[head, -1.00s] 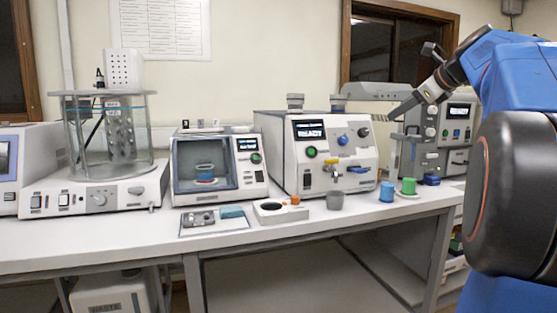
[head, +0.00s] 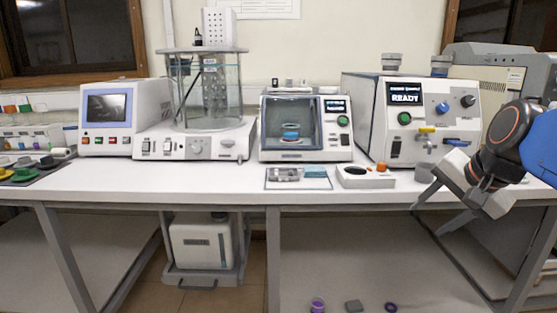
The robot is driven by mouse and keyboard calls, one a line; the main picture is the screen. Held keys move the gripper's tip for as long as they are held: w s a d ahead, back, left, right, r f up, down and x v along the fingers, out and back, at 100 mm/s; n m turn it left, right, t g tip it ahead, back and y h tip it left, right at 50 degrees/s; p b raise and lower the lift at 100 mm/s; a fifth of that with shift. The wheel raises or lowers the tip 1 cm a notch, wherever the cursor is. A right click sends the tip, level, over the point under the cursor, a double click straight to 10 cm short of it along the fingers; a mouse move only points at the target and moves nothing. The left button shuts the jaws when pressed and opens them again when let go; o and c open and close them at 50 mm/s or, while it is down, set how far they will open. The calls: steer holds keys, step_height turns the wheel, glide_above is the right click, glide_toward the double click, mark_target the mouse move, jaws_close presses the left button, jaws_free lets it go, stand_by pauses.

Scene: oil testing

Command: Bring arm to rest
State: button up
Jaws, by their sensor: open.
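My gripper (head: 436,214) is at the right of the head view, in front of the bench's front edge. Its two grey fingers are apart and point down and to the left, with nothing seen between them. My black wrist and blue arm link come in from the right edge. The fingers overlap the grey cup (head: 424,172) in the picture; whether they touch anything is not clear.
The white bench (head: 216,184) carries a screen unit (head: 106,108), a glass bath (head: 224,90), a windowed tester (head: 292,128) and a READY machine (head: 405,135). A tray of caps (head: 52,172) is far left. Small items, including a purple cup (head: 317,305), lie below.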

steer(key=s+a+f+n+g+h, duration=0.1)
steer(key=s+a+f+n, duration=0.3)
steer(key=s+f+n, duration=0.7)
step_height(320, 180, down, 6)
steer(key=shift+s+a+r+g, duration=0.15)
steer(key=shift+s+g, duration=0.25)
steer(key=shift+s, duration=0.6)
